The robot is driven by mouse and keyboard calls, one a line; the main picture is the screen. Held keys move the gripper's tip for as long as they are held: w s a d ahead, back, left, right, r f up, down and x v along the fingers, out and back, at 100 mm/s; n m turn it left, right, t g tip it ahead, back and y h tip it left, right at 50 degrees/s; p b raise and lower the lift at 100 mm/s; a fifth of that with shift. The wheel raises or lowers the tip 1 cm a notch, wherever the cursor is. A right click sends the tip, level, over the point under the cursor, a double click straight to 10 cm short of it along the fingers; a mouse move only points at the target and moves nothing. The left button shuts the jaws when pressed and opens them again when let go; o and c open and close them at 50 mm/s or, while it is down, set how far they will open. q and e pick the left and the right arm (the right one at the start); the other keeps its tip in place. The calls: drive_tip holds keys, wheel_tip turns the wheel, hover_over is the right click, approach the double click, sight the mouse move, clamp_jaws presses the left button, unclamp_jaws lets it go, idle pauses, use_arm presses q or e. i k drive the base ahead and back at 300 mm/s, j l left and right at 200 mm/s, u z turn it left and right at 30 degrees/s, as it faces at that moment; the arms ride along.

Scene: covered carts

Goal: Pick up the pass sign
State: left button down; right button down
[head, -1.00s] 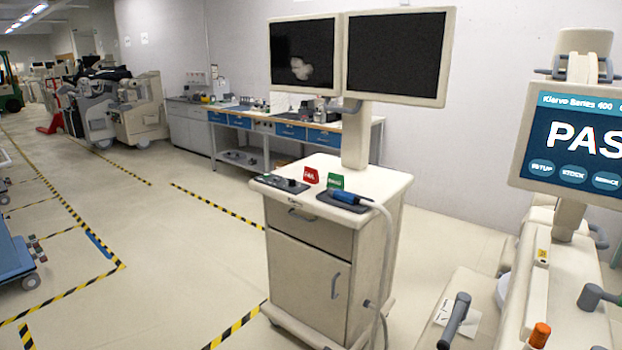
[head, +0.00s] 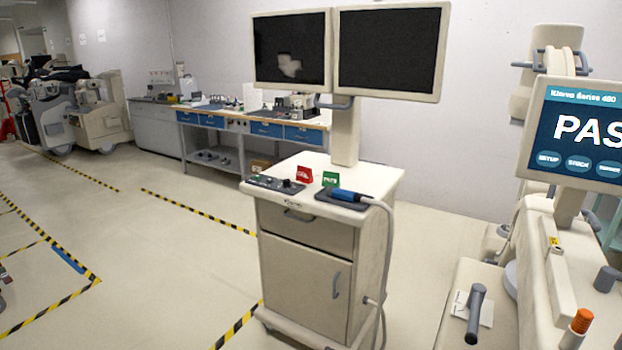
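The pass sign is a small green sign (head: 330,179) standing upright on top of the beige cart (head: 368,178). It stands to the right of a red sign (head: 304,174) of similar size. The lettering on both is small and hard to read. A blue-handled probe (head: 346,195) rests on a dark pad in front of the green sign. Neither of my grippers shows in the head view.
The cart carries two dark monitors (head: 390,50) on a post and a control panel (head: 276,184) at its front left. A machine with a screen reading "PAS" (head: 575,132) stands at the right. Open floor (head: 150,270) lies left of the cart.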

sight(329, 178)
drive_tip(key=i+j, duration=0.1)
drive_tip(key=j, duration=0.3)
drive_tip(key=i+j+u, duration=0.25)
drive_tip(key=i+j, duration=0.15)
drive_tip(key=i, duration=0.3)
drive_tip(key=i+j+u, duration=0.15)
drive_tip(key=i, duration=0.2)
drive_tip(key=i+l+u, duration=0.3)
drive_tip(key=i+l, duration=0.8)
